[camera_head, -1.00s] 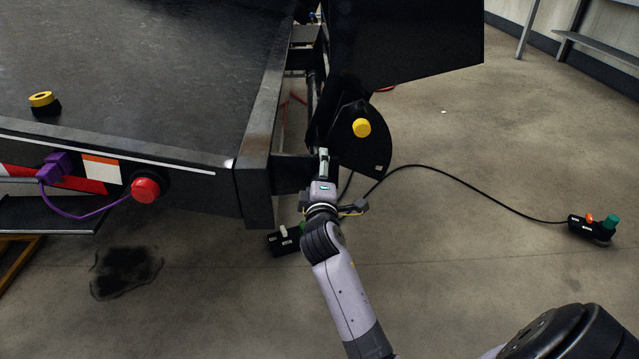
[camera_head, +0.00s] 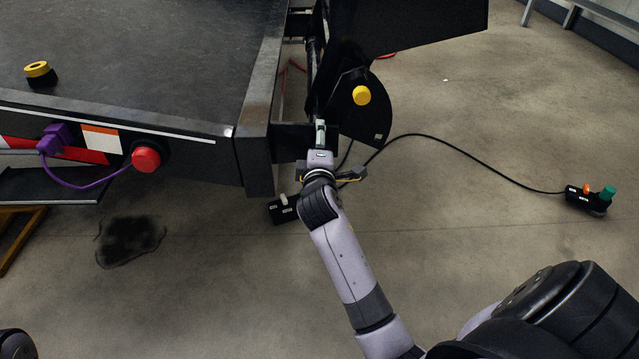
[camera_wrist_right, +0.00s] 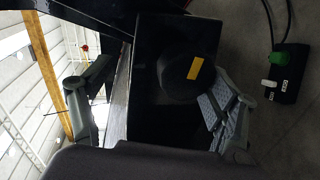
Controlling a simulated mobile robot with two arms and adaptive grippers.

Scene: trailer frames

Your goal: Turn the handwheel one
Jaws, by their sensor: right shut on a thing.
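No part shows clearly as a handwheel. My right gripper (camera_head: 320,132) is at the trailer's rear corner, below a black plate with a yellow knob (camera_head: 361,95). In the right wrist view my right gripper (camera_wrist_right: 155,100) has its two fingers on either side of a dark block-like part (camera_wrist_right: 150,60). It is shut on this black part, which bears a round black piece with a yellow mark (camera_wrist_right: 195,68). The contact itself is dark and partly hidden. A red round knob (camera_head: 146,159) sits on the trailer's edge, left of the gripper.
The trailer deck (camera_head: 140,50) fills the upper left, with a yellow-and-black knob (camera_head: 38,73). A purple plug (camera_head: 55,139) has a cable. A black control box (camera_head: 284,209) lies by my right arm; another (camera_head: 590,198) lies right, on a cable. Floor at right is mostly clear.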

